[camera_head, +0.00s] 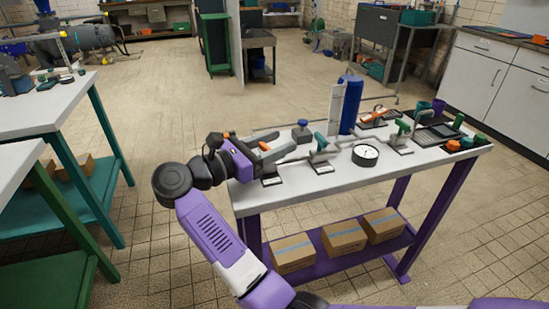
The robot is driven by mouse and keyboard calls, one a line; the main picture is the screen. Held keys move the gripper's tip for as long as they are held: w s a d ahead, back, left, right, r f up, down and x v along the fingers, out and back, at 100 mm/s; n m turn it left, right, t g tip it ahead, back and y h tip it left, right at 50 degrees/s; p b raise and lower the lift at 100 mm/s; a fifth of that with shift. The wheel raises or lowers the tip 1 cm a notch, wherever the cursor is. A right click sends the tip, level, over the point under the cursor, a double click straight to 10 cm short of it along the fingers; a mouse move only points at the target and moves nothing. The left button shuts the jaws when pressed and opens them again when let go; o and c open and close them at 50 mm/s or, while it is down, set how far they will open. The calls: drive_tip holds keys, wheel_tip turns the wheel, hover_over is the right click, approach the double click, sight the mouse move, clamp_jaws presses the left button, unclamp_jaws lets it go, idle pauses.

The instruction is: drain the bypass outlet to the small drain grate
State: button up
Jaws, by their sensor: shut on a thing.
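My gripper (277,153) is at the left end of the white-topped bench (350,185). It appears shut on an orange handle (264,146) above a dark labelled base plate (271,181); the fingers hide most of the fitting. A fitting with a teal handle (320,141) stands to its right. Another with a green handle (403,126) stands farther right. A dark, shallow tray-like piece (437,134) lies near the bench's right end, beside a grey curved spout (423,116). I cannot tell which fitting is the bypass outlet or whether the dark piece is the drain grate.
A round gauge (365,155) lies at the bench's front edge. A tall blue cylinder (351,104) and a white panel (335,108) stand behind. Small orange and green items (466,142) crowd the right end. Cardboard boxes (343,235) fill the lower shelf. Tiled floor (180,115) is open behind.

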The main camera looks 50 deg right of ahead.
sight(264, 148)
drive_tip(key=m+g+b, duration=0.1)
drive_tip(key=g+y+b, duration=0.1)
drive_tip(key=b, duration=0.1)
drive_tip(key=m+g+b, duration=0.1)
drive_tip(key=shift+s+a+f+m+g+y+b, duration=0.15)
drive_tip(key=shift+s+f+m+g+y+b, duration=0.15)
drive_tip(key=shift+f+g+b, duration=0.1)
drive_tip(key=shift+s+r+m+g+y+b, duration=0.25)
drive_tip(key=shift+m+g+y+b, duration=0.3)
drive_tip(key=shift+g+b, duration=0.35)
drive_tip(key=o, duration=1.4)
drive_tip(key=shift+r, duration=0.1)
drive_tip(key=shift+c, duration=0.2)
drive_tip(key=shift+v, duration=3.95)
